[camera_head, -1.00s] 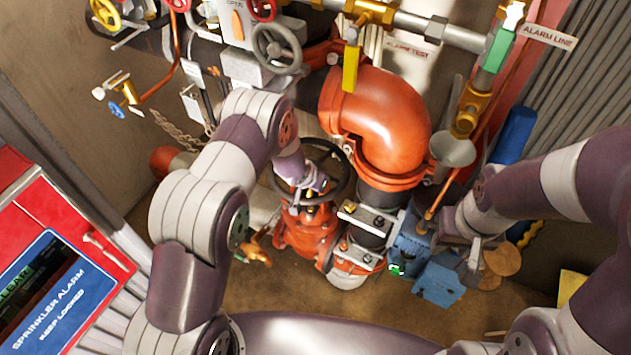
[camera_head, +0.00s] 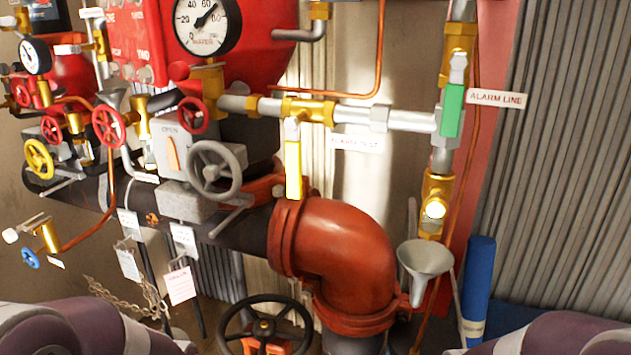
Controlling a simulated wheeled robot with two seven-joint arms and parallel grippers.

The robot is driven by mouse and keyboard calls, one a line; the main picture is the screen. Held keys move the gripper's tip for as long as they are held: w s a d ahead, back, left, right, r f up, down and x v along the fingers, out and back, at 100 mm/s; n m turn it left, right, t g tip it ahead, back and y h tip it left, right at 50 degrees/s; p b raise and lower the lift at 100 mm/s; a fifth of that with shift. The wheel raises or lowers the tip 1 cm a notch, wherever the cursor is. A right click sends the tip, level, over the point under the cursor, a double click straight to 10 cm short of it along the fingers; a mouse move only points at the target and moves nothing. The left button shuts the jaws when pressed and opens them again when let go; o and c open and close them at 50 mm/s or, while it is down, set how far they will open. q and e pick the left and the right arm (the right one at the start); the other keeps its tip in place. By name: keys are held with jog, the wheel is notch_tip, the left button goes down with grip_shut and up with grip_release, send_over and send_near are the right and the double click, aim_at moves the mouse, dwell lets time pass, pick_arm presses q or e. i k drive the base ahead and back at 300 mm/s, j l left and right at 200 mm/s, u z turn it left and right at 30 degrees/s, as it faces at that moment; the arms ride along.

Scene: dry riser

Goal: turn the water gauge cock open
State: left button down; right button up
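The water gauge (camera_head: 207,24) is a white dial marked WATER at the top, in front of a red vessel. Below it is a brass fitting (camera_head: 208,76), with a small red rounded part (camera_head: 178,71) at its left. A red handwheel (camera_head: 191,115) sits just below that fitting. I cannot tell for sure which of these parts is the cock's handle or whether it is open. Neither of my grippers is in view; only links of my arms show at the bottom left and bottom right corners.
A grey handwheel (camera_head: 215,171) and a grey box marked OPEN (camera_head: 172,146) stand out below the gauge. A yellow lever (camera_head: 293,168), an orange elbow pipe (camera_head: 335,255), a funnel (camera_head: 425,262) and a black handwheel (camera_head: 264,325) are nearby. Hanging tags (camera_head: 180,285) and a chain are at lower left.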

aim_at(204, 112)
jog(key=k+l+u, duration=0.15)
jog(key=l+u, duration=0.25)
jog(key=k+l+u, duration=0.25)
jog(key=u, duration=0.2)
